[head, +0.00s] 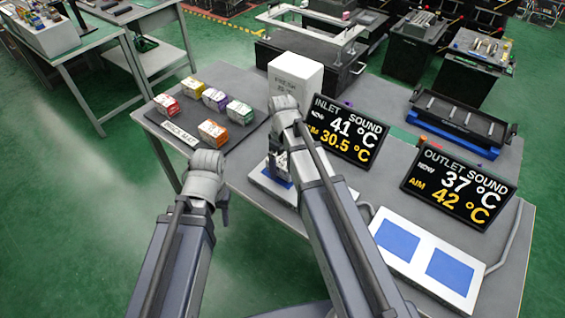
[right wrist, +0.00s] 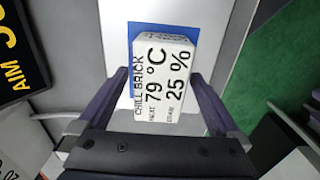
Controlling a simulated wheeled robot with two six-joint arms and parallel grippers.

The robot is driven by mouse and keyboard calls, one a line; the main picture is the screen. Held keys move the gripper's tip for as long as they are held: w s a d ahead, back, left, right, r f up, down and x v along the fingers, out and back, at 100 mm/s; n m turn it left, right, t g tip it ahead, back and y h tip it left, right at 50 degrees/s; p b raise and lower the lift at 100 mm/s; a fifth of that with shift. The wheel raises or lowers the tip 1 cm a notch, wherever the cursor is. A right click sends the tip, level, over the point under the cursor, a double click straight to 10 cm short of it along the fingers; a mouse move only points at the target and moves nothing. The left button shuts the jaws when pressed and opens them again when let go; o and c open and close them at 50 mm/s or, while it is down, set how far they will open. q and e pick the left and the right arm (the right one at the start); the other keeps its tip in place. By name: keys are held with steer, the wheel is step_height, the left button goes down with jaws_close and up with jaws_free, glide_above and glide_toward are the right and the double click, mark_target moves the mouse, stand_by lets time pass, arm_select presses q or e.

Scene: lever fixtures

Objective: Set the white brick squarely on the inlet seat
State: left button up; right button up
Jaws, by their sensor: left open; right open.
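The white brick (right wrist: 163,75), printed "CHILL BRICK 79 °C 25 %", is on a blue pad (right wrist: 190,35) of a white plate (right wrist: 115,50) in the right wrist view. Blue shows along its far edge and sides; its near base is hidden. My right gripper (right wrist: 165,110) is open, with one finger on each side of the brick and visible gaps. In the head view my right gripper (head: 278,168) is over the inlet seat (head: 258,184), beside the INLET SOUND sign (head: 343,134), and mostly hides the brick. My left gripper (head: 222,208) is open and empty, off the table's near edge.
A brick mat (head: 183,138) at left holds several coloured bricks. A tall white box (head: 295,75) stands behind my right arm. At right are the OUTLET SOUND sign (head: 457,186), a white plate with two blue pads (head: 450,272), grey pipes and a black tray (head: 458,125).

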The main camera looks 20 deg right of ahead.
mark_target(283, 160)
arm_select(q)
step_height(283, 160, up, 12)
steer(key=p, duration=1.2)
steer(key=shift+r, duration=0.15)
arm_select(e)
step_height(283, 160, up, 12)
steer(key=shift+r, duration=0.15)
steer(key=s+a+m+h, duration=0.1)
steer(key=s+a+m, duration=0.2)
steer(key=s+a, duration=0.7)
steer(key=s, duration=0.4)
steer(key=shift+s+a+m, duration=0.2)
steer(key=shift+a+m, duration=0.05)
steer(key=shift+m, duration=0.15)
